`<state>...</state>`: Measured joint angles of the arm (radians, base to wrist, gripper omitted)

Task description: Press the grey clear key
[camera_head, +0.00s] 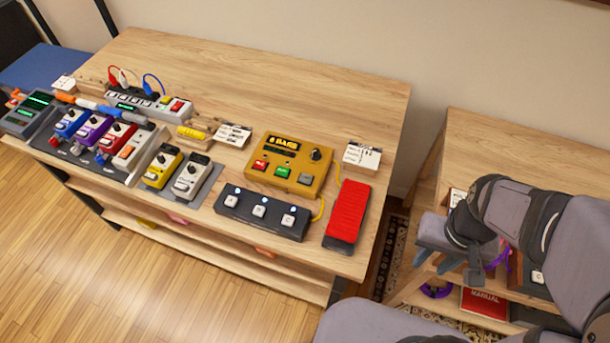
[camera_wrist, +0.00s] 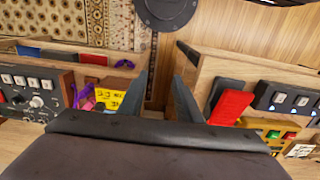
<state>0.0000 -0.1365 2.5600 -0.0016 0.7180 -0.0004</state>
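The grey key (camera_head: 305,178) is the rightmost of three keys on the yellow box (camera_head: 311,155) on the main table. A red key (camera_head: 260,165) and a green key (camera_head: 282,171) sit to its left. The box partly shows at the right of the wrist view (camera_wrist: 255,124), where I cannot make out the grey key. My gripper (camera_head: 448,268) is to the right of the table, well apart from the box. In the wrist view my gripper (camera_wrist: 161,85) has its two fingers apart with nothing between them.
A red pedal (camera_head: 348,212) and a black three-button footswitch (camera_head: 262,213) stand close to the box. A paper card (camera_head: 362,154) stands behind the pedal. Several pedals and a power strip (camera_head: 150,104) fill the left. A shelf (camera_head: 440,300) stands at the right; the table's back is clear.

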